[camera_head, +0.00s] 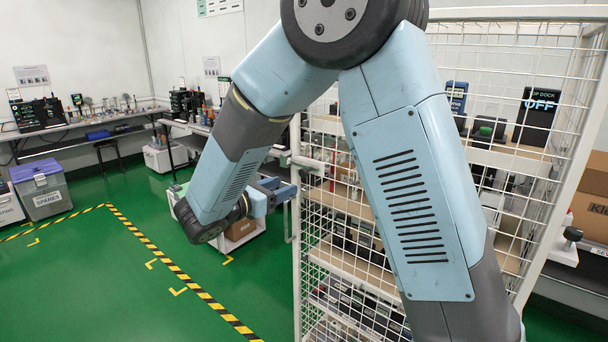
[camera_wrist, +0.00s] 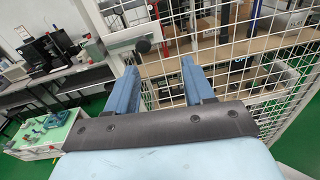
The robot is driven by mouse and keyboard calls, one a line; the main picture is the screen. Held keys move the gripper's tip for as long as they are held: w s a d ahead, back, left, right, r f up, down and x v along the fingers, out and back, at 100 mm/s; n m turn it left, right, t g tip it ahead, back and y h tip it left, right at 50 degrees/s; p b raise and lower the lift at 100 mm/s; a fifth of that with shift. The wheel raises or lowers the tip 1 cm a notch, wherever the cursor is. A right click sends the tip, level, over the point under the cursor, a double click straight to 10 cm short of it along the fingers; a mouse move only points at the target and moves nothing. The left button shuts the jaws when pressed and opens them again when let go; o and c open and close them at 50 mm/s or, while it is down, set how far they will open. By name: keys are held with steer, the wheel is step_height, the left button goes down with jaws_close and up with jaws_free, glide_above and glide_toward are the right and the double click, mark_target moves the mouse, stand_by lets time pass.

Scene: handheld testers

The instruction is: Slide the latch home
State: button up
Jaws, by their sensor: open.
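A pale metal latch (camera_head: 308,164) sits on the left post of the white mesh cage door. In the wrist view the latch shows as a light plate (camera_wrist: 122,39) with a dark round knob (camera_wrist: 143,45) at its right end. My gripper (camera_head: 284,190) is just left of the door post, a little below the latch. In the wrist view its two blue fingers (camera_wrist: 158,76) are spread apart with nothing between them. The knob lies beyond the fingertips and slightly to the left, apart from them. My arm hides part of the door in the head view.
The mesh door (camera_head: 470,60) fronts shelves (camera_head: 350,262) with boxes and testers. A grey bin (camera_head: 42,190) and a workbench (camera_head: 80,122) stand at the left. A low cart (camera_wrist: 45,130) stands near the gripper. Green floor (camera_head: 110,270) at the left is clear.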

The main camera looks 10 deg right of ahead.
mark_target(302, 174)
steer(key=shift+n+t, duration=0.6)
steer(key=x, duration=0.4)
steer(key=w+a+x, duration=0.1)
steer(key=x, duration=0.3)
steer(key=f+x, duration=0.1)
steer(key=x, duration=0.3)
steer(key=shift+w+a, duration=0.25)
steer(key=shift+w, duration=0.15)
steer(key=shift+c, duration=0.3)
jaws_close()
